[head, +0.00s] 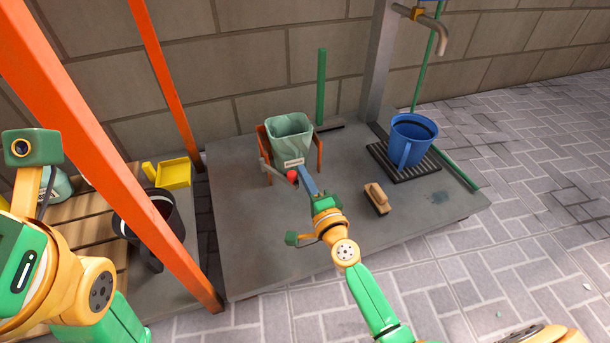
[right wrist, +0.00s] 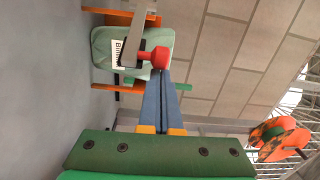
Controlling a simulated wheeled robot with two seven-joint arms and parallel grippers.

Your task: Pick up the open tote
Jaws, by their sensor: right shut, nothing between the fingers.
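The open tote is a pale green, marbled, open-topped bin (head: 289,130) with a white label on its front. It stands upright at the back of the grey platform, between orange side pieces (head: 319,150). It also shows sideways in the right wrist view (right wrist: 103,62). A grey bar with a red knob (head: 292,176) crosses in front of it; the knob also shows in the right wrist view (right wrist: 153,57). My right gripper (head: 302,171) is shut and empty, its blue fingers close to the knob, in front of the tote. Contact cannot be told. My left gripper is out of view.
A blue bucket (head: 418,130) stands on a black grate at right. A brush (head: 377,198) lies on the platform (head: 260,240). The platform's front is clear.

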